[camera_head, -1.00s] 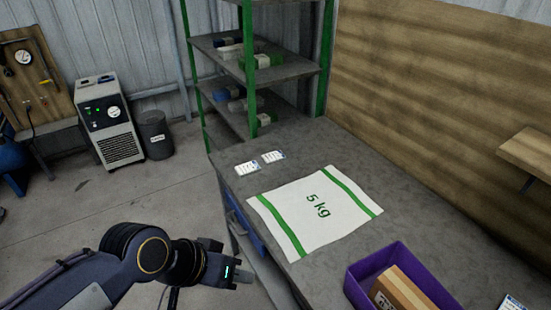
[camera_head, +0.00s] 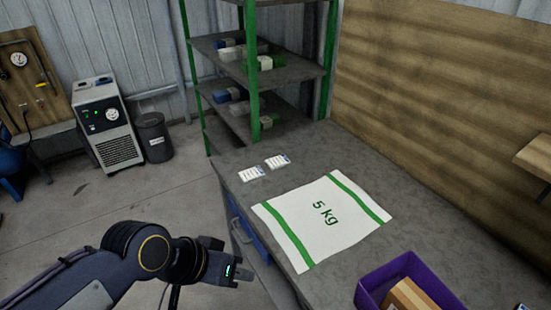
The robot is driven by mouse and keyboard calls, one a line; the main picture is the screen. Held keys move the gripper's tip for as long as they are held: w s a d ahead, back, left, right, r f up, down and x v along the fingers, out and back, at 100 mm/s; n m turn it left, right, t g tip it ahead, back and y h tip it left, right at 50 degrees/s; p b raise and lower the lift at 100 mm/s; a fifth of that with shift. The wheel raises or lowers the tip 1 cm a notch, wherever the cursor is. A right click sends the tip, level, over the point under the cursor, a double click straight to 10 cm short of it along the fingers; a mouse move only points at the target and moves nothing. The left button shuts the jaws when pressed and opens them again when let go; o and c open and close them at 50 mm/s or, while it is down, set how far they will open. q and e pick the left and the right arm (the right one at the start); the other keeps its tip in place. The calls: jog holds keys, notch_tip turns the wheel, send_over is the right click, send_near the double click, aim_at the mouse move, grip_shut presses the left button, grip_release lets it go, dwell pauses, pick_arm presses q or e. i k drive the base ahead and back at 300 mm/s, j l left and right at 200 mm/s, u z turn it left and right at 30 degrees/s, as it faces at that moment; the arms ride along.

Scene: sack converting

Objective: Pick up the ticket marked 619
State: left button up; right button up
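Two small white tickets lie on the far left part of the grey bench, a left one (camera_head: 252,173) and a right one (camera_head: 277,161). Their print is too small to read, so I cannot tell which is marked 619. My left gripper (camera_head: 241,274) is beside the bench's left edge, nearer to me than the tickets and apart from them. Whether its fingers are open or shut does not show. My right gripper is not in view.
A white sack marked 5 kg (camera_head: 335,232) lies flat on the bench (camera_head: 420,215). A purple bin (camera_head: 372,289) with a brown box (camera_head: 408,297) stands at the front right. A green-framed shelf (camera_head: 251,75) rises behind the tickets. Bare bench surrounds the tickets.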

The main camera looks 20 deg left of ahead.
aim_at(278, 162)
jog(key=i+j, duration=0.2)
jog(key=j, duration=0.35)
jog(key=i+j+z, duration=0.15)
jog(key=j, duration=0.4)
jog(key=i+j, duration=0.25)
jog(key=j, duration=0.35)
jog(key=i+j+z, duration=0.1)
jog(key=j, duration=0.45)
jog(key=i+j+z, duration=0.1)
jog(key=i+j, duration=0.15)
jog(key=j, duration=0.35)
jog(key=i+j, duration=0.15)
jog(key=j, duration=0.45)
jog(key=i+j+z, duration=0.1)
jog(key=j, duration=0.5)
jog(key=i+j, duration=0.2)
jog(key=j, duration=0.4)
jog(key=z, duration=0.05)
